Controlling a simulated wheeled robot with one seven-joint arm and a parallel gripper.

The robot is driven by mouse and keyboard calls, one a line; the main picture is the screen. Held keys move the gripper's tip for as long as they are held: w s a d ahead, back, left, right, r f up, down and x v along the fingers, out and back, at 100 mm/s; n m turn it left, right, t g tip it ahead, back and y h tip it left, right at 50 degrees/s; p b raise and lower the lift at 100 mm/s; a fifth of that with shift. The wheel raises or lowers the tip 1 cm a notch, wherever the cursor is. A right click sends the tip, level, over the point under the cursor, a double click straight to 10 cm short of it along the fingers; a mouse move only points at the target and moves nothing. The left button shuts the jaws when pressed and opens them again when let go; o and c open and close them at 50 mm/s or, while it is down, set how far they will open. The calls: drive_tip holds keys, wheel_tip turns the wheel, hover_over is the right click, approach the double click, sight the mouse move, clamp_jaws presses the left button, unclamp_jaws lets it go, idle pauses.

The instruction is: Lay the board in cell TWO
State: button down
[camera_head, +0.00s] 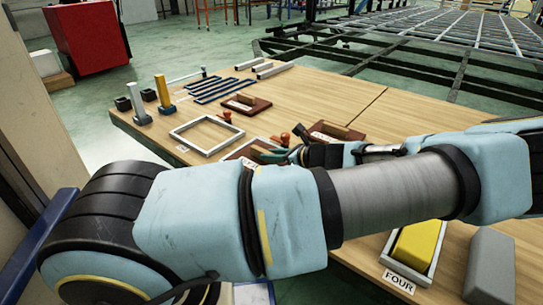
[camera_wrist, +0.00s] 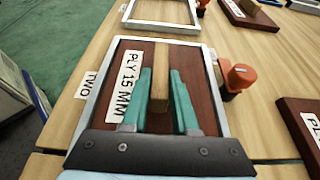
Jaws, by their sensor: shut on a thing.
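The dark red-brown board (camera_wrist: 203,75) has a wooden bar handle (camera_wrist: 163,88) and a "PLY 15 MM" label. In the wrist view it lies within the outline of the pale frame of cell TWO (camera_wrist: 97,92), roughly aligned with it. I cannot tell whether it rests on the bottom or hangs slightly above. My gripper (camera_wrist: 162,72) has teal fingers shut on the handle, one on each side. The near end of the board is hidden by the gripper. In the head view the gripper (camera_head: 272,155) is partly behind my arm, with the board's left part (camera_head: 240,152) showing.
An empty frame (camera_head: 178,134) lies beyond cell TWO. A red-knobbed item (camera_wrist: 240,77) stands close to the frame's right side. Other handled boards (camera_head: 258,107) (camera_wrist: 296,120) lie nearby. Cell FOUR (camera_head: 386,252) holds a yellow block; a grey block (camera_head: 490,265) stands beside it.

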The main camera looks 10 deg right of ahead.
drive_tip(key=c, duration=0.7)
unclamp_jaws()
drive_tip(key=shift+f, duration=0.1)
